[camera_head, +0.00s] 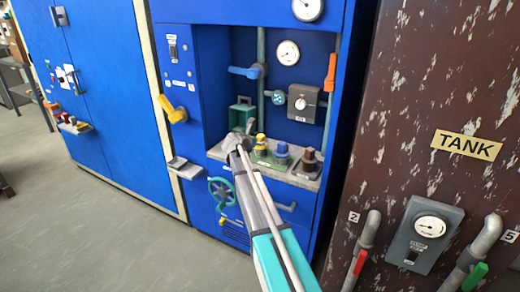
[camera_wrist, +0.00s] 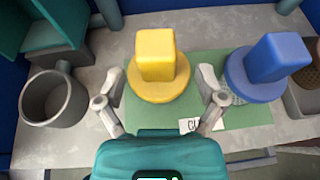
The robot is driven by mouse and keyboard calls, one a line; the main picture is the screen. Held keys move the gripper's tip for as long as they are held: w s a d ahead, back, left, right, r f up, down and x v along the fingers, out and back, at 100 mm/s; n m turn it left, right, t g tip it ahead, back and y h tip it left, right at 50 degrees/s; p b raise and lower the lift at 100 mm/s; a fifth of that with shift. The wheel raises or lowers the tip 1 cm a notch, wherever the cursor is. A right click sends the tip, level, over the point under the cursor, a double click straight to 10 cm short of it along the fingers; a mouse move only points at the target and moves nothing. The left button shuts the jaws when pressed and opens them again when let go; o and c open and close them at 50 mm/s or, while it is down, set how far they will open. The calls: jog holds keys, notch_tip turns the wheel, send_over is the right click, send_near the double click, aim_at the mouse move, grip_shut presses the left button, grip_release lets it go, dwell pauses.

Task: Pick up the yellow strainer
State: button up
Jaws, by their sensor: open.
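The yellow strainer (camera_wrist: 155,58) has a square block-like top on a round disc. It stands on a green mat (camera_wrist: 150,120) in the wrist view. My gripper (camera_wrist: 162,82) is open, with one finger on each side of the strainer's near part. A gap shows between each finger and the yellow disc, and nothing is held. In the head view the yellow strainer (camera_head: 261,142) stands on the ledge of the blue cabinet, with my gripper (camera_head: 238,143) just left of it. The strainer's underside is hidden.
A blue strainer-like piece (camera_wrist: 270,65) stands close on the right, near my right finger. A grey cup (camera_wrist: 50,100) stands to the left. A dark brown piece (camera_head: 308,158) stands at the ledge's right. A teal box (camera_head: 242,112) and pipes are behind.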

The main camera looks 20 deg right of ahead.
jog(key=shift+b+x, duration=0.4)
jog(key=shift+x, duration=1.1)
jog(key=shift+w, duration=0.1)
jog(key=shift+a, duration=0.1)
grip_shut()
